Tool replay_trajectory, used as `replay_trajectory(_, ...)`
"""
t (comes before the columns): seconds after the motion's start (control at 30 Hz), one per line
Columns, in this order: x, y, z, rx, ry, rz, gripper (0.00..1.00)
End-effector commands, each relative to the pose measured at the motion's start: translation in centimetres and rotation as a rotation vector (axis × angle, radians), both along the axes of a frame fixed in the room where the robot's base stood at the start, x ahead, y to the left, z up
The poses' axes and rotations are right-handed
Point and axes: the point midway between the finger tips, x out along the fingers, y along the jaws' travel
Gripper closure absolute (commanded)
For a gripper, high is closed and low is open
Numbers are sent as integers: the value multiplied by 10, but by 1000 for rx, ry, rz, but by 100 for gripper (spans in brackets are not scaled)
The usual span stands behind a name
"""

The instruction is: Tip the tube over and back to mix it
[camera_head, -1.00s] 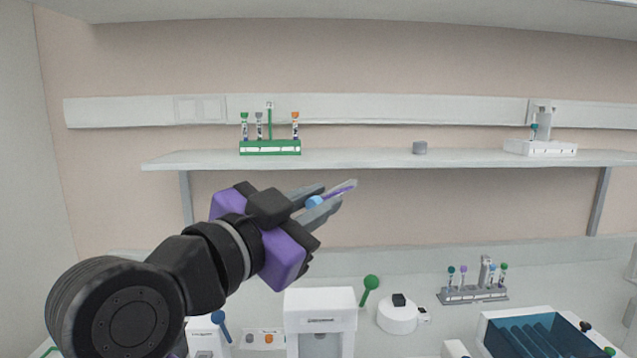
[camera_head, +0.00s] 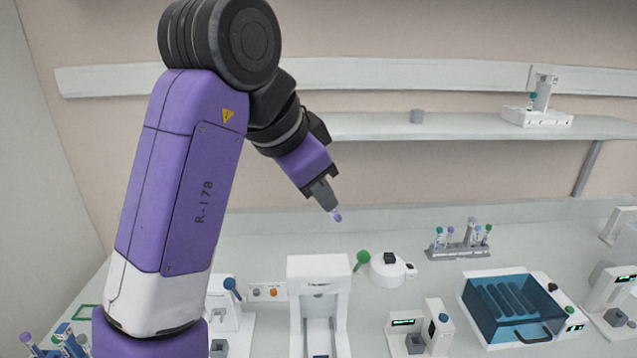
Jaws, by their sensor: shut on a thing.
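My gripper (camera_head: 331,205) is in the middle of the view, pointing down and to the right, above the bench. It is shut on a small tube (camera_head: 336,214), of which only a pale purple end shows past the fingertips. The rest of the tube is hidden by the fingers, so I cannot tell its cap or contents. The tube is held in the air, apart from the bench and the wall.
Below stand a white device (camera_head: 319,268) and a round white device with a black top (camera_head: 388,268). A grey rack (camera_head: 459,252) with several tubes and a blue-lidded box (camera_head: 513,305) are to the right. A shelf (camera_head: 470,128) runs behind.

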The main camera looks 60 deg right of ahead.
Motion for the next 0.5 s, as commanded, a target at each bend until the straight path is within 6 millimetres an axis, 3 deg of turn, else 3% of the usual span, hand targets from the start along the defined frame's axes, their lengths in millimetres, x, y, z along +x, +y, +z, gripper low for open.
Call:
replay_trajectory(0.27,0,-1,2,99,-2,0,100)
replay_trajectory(0.5,0,1,-7,-83,3,2,100)
